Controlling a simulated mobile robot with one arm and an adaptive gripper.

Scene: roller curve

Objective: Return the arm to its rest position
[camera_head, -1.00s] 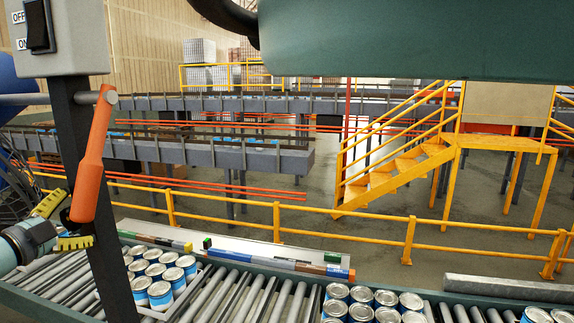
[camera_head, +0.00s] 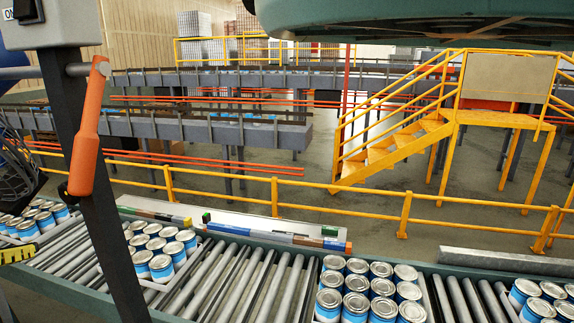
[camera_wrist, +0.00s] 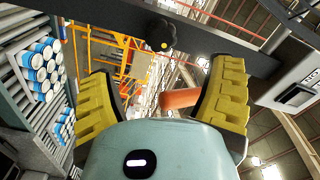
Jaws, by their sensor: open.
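My gripper (camera_wrist: 163,100) shows in the wrist view with its two yellow ridged fingers spread wide apart and nothing held between them. Beyond the fingers are a dark post (camera_wrist: 200,45) and an orange handle (camera_wrist: 180,98). In the head view only a yellow piece of a finger shows at the far left edge, low down. The rest of my gripper is out of that view. The orange handle (camera_head: 88,130) hangs on the dark post (camera_head: 95,190) under a grey switch box (camera_head: 50,25), apart from the yellow finger piece.
A roller conveyor (camera_head: 240,275) runs across the front, carrying trays of blue-and-white cans (camera_head: 355,285). A yellow railing (camera_head: 225,195) stands behind it. Yellow stairs (camera_head: 400,150) rise at the right. The switch box also shows in the wrist view (camera_wrist: 295,90).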

